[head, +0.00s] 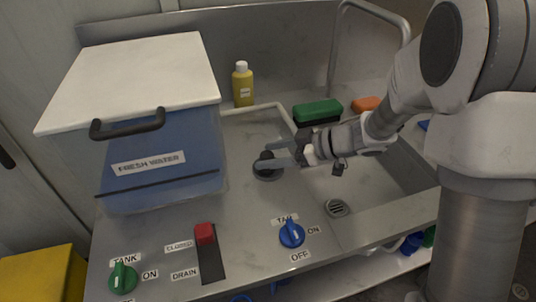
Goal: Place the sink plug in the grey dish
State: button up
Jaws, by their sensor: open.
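A dark round disc, apparently the sink plug (268,175), lies on the steel surface left of the sink basin. My gripper (262,156) reaches in from the right with its fingers apart. One finger crosses over the disc and hides part of it; I cannot tell whether it touches. Nothing shows held between the fingers. I cannot make out a separate grey dish in this view.
A lidded fresh water tank (150,165) stands left. A yellow bottle (243,86), a green sponge (318,108) and an orange block (366,104) are behind. A red drain lever (205,234) and blue tap knob (292,234) are in front. The basin drain (337,208) is uncovered.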

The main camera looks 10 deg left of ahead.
jog(key=p+v, duration=0.2)
jog(key=v, duration=0.9)
jog(key=shift+d, duration=0.1)
